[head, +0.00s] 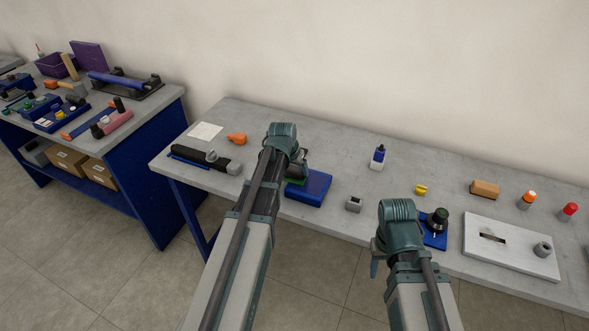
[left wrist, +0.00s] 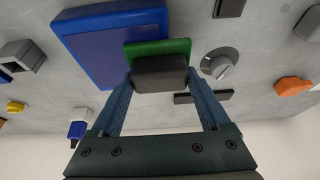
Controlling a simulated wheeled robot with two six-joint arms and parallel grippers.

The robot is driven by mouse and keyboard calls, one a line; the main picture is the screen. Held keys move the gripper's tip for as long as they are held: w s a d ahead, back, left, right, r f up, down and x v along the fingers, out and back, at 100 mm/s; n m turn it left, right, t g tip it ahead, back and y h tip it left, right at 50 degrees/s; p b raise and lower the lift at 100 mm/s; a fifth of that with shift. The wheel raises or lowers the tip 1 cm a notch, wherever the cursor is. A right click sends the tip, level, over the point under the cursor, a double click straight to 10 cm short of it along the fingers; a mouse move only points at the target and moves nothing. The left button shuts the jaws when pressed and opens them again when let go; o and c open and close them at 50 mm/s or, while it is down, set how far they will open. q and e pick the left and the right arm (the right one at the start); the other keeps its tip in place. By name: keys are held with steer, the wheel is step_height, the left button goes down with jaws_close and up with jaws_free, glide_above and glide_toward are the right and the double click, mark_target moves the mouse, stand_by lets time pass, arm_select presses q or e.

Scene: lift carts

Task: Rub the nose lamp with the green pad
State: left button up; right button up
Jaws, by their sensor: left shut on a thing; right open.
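My left gripper (head: 297,167) is shut on the dark grip of the green pad (left wrist: 160,48). The pad is over or beside the near-left part of a blue box (left wrist: 110,40), which also shows in the head view (head: 308,188); I cannot tell whether they touch. A round grey part with a pale bar (left wrist: 220,63) sits close beside the pad; my left arm hides it in the head view. I cannot tell which thing is the nose lamp. My right gripper (head: 376,258) is open and empty, low in front of the table; its fingers are mostly hidden.
A long black device (head: 206,159) and an orange piece (head: 237,139) lie on the left of the grey table. A small grey block (head: 354,204), a bottle (head: 378,157), a black knob on blue (head: 437,221) and a white board (head: 510,246) stand rightward. A cluttered blue bench (head: 150,160) stands left.

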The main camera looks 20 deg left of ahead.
mark_target(305, 179)
arm_select(q)
steer(key=shift+d, duration=1.75)
steer(key=shift+d, duration=0.15)
steer(key=shift+s+d+r, duration=0.1)
steer(key=shift+d, duration=1.35)
steer(key=shift+d, duration=0.1)
steer(key=shift+s+d, duration=0.1)
steer(key=shift+d, duration=1.45)
step_height(305, 179, up, 6)
steer(key=p, duration=0.6)
